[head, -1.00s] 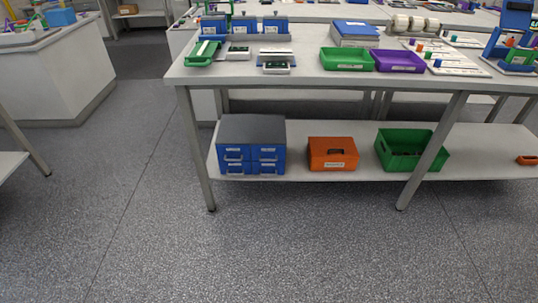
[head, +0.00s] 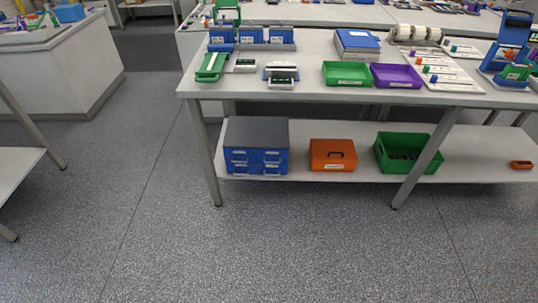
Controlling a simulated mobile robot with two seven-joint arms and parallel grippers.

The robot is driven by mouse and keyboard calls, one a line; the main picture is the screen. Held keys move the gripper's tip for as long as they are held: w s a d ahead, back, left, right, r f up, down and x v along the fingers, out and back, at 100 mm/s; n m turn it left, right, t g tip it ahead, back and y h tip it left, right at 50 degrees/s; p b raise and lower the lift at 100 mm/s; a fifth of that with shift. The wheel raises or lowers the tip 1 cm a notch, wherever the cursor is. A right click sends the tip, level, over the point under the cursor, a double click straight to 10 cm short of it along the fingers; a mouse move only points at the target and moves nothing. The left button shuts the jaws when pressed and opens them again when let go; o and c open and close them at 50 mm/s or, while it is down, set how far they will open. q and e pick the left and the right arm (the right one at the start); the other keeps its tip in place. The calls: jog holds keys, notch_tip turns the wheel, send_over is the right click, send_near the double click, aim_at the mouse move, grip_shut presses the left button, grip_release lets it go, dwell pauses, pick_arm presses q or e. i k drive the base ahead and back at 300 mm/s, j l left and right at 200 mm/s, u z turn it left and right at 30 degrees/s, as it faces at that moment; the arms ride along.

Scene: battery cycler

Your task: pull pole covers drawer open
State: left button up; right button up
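A small blue drawer cabinet (head: 256,146) with a dark grey top stands on the lower shelf of the bench, at the left end. Its front shows several blue drawers in two columns, with pale handles and labels. The drawers look shut. The labels are too small to read, so I cannot tell which drawer is for pole covers. Neither of my grippers shows in the head view.
The lower shelf (head: 333,176) also holds an orange box (head: 333,155) and a green crate (head: 404,153). A bench leg (head: 207,158) stands just left of the cabinet. A green tray (head: 347,74) and a purple tray (head: 396,76) sit on top. The floor in front is clear.

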aim_at(267, 156)
jog(key=i+l+u, duration=0.35)
jog(key=i+l, duration=0.45)
jog(key=i, duration=0.25)
jog(key=i+l+u, duration=0.3)
jog(key=i+l, duration=0.65)
jog(key=l, duration=0.15)
